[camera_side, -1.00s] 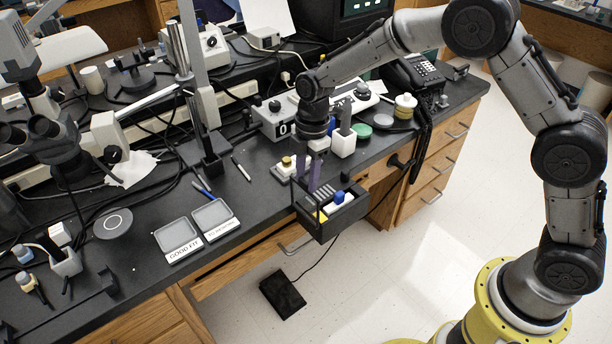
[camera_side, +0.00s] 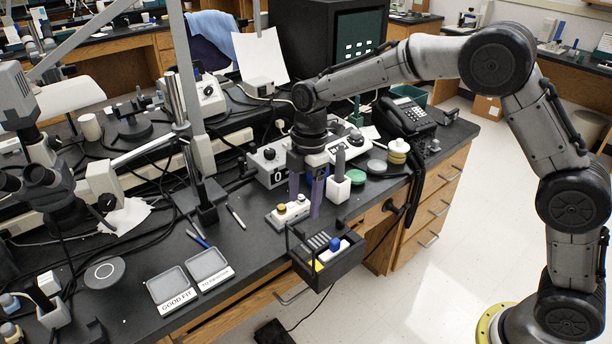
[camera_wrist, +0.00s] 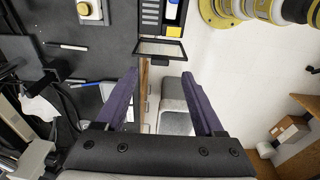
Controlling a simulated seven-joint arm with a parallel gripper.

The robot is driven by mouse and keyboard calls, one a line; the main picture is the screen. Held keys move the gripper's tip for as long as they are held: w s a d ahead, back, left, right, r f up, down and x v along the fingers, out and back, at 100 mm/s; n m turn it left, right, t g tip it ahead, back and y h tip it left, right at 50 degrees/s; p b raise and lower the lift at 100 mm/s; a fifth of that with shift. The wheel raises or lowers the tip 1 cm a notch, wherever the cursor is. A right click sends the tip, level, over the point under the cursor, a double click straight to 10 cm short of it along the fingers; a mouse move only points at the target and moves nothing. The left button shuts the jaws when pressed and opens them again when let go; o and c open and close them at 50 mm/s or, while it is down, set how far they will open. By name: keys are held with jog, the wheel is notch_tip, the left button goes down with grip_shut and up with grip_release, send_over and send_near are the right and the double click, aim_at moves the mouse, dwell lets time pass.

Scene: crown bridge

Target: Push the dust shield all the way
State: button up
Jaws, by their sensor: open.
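The black box (camera_side: 343,262) sits at the front edge of the bench, with a blue-topped part, a yellow patch and grey slots inside. A thin dark frame stands at its left end, which I take as the dust shield (camera_side: 288,240). In the wrist view the dust shield (camera_wrist: 161,51) is a black-framed clear panel across the near end of the box. My gripper (camera_side: 305,208) points down, open and empty, above the box's left end. In the wrist view its purple fingers (camera_wrist: 160,74) are spread wide, apart from the shield. The shield's lower edge is unclear.
A pale block with knobs (camera_side: 289,213) lies just behind the box. A white holder with a dark tool (camera_side: 339,188) stands behind right. Two labelled grey trays (camera_side: 190,278) lie to the left. Open floor lies in front of the bench.

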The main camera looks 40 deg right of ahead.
notch_tip(320, 180, up, 6)
jog(key=shift+d, duration=0.25)
jog(key=s+d+r+m+t, duration=0.2)
jog(key=s+d+r, duration=0.2)
jog(key=s+r, duration=0.3)
jog(key=s+d+r+m+t, duration=0.2)
jog(key=s+d+r, duration=0.2)
jog(key=s+r, duration=0.3)
jog(key=s+d+f+m, duration=0.2)
jog(key=s+f+m, duration=0.2)
jog(key=s+m, duration=0.3)
jog(key=s+d+f+m+t+h, duration=0.1)
jog(key=s+f+m, duration=0.3)
jog(key=s+m, duration=0.3)
jog(key=shift+s+d+f+t, duration=0.3)
jog(key=shift+s+d+f, duration=0.1)
jog(key=shift+s, duration=0.6)
